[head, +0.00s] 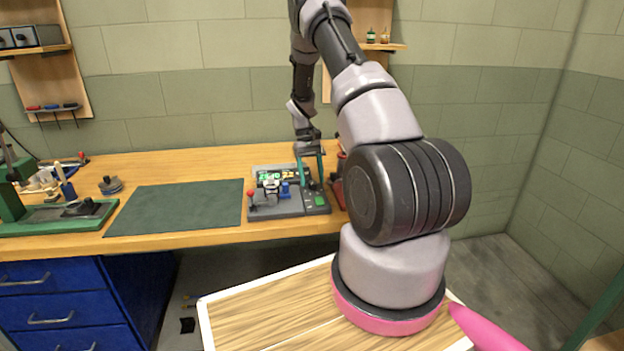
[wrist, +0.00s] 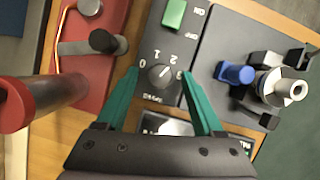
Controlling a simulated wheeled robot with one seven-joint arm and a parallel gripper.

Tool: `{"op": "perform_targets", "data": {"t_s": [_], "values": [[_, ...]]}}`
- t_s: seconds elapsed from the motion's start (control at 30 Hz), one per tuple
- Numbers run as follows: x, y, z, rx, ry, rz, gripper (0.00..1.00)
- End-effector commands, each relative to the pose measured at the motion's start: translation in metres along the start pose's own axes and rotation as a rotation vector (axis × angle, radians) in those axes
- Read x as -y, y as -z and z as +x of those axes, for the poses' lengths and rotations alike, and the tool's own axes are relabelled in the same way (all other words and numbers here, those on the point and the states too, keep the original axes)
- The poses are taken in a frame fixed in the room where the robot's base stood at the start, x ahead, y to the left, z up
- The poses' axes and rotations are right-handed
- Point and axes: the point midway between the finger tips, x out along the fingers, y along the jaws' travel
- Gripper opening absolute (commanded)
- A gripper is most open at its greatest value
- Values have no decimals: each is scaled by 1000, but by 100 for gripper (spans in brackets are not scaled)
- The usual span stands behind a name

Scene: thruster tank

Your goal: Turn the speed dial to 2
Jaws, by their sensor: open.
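The speed dial (wrist: 160,76) is a small dark round knob on a grey control panel (wrist: 155,38), marked 0, 1, 2 and 3. A light mark on the knob lies toward its upper right in the wrist view; its exact setting is hard to read. My gripper (wrist: 160,73) is open, with one green finger on each side of the dial. I cannot tell whether the fingertips touch it. In the head view my gripper (head: 312,180) is over the right part of the tank unit (head: 290,209); the dial is not clear there.
A green switch (wrist: 174,14) sits beyond the dial. A blue-capped thruster fitting (wrist: 236,73) stands to the right. A dark green mat (head: 175,208) lies bare on the bench.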

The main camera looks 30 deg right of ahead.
Motion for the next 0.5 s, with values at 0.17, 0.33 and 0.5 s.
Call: {"op": "perform_targets", "data": {"t_s": [0.17, 0.33, 0.5], "values": [[0, 1, -31, -5, -1, 0, 69], [0, 1, -66, -4, -1, 0, 69], [0, 1, -92, -3, -1, 0, 69]]}}
